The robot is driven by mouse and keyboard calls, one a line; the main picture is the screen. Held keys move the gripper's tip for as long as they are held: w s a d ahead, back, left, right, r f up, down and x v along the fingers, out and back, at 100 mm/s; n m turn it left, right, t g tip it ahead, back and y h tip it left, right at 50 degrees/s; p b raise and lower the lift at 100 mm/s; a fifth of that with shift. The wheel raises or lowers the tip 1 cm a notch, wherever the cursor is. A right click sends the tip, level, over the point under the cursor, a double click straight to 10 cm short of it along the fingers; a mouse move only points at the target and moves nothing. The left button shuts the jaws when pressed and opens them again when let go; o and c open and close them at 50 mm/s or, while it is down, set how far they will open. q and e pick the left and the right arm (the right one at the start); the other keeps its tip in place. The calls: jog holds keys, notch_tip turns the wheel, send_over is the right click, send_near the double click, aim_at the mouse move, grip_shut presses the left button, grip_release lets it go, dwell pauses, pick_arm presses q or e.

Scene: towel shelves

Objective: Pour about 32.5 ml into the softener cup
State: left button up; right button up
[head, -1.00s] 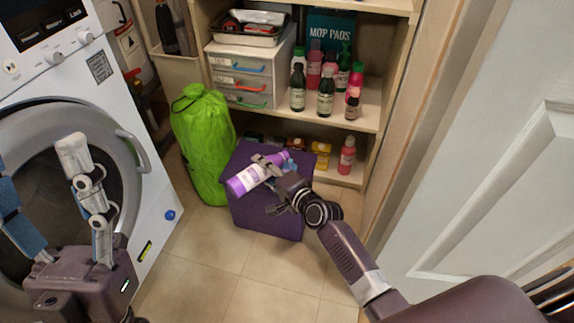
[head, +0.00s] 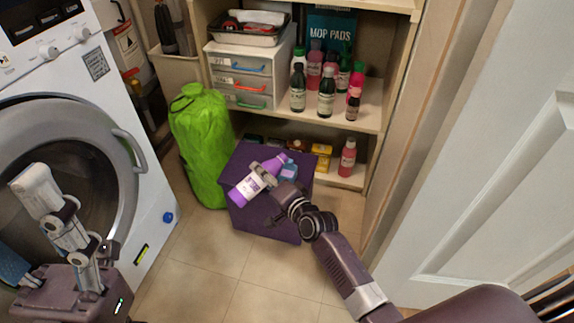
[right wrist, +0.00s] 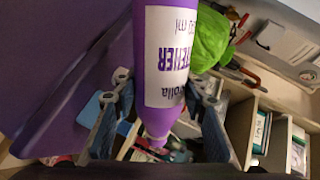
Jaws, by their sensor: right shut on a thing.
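A purple bottle with a white label (head: 250,187) is held in my right gripper (head: 272,180), in front of the shelves and over a purple box. It is tilted, with its narrow neck end toward the upper right in the head view. In the right wrist view the bottle (right wrist: 168,55) sits between both fingers, label partly readable as "TENER", neck pointing down the picture. I cannot tell whether its mouth is open. My left gripper (head: 35,235) is open and empty in front of the washing machine door. I cannot make out a softener cup for certain.
The purple box (head: 262,222) stands on the tiled floor before the shelves (head: 370,110). A green bag (head: 203,145) is left of it. The washing machine (head: 150,190) is at left, a white door (head: 490,170) at right. Several bottles stand on the middle shelf. Front floor is clear.

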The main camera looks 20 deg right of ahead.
jog(key=shift+r+n+p, duration=0.3)
jog(key=shift+p, duration=0.2)
jog(key=shift+d+r+n, duration=0.1)
jog(key=shift+n, duration=0.3)
jog(key=shift+p, duration=0.3)
dwell(0.5)
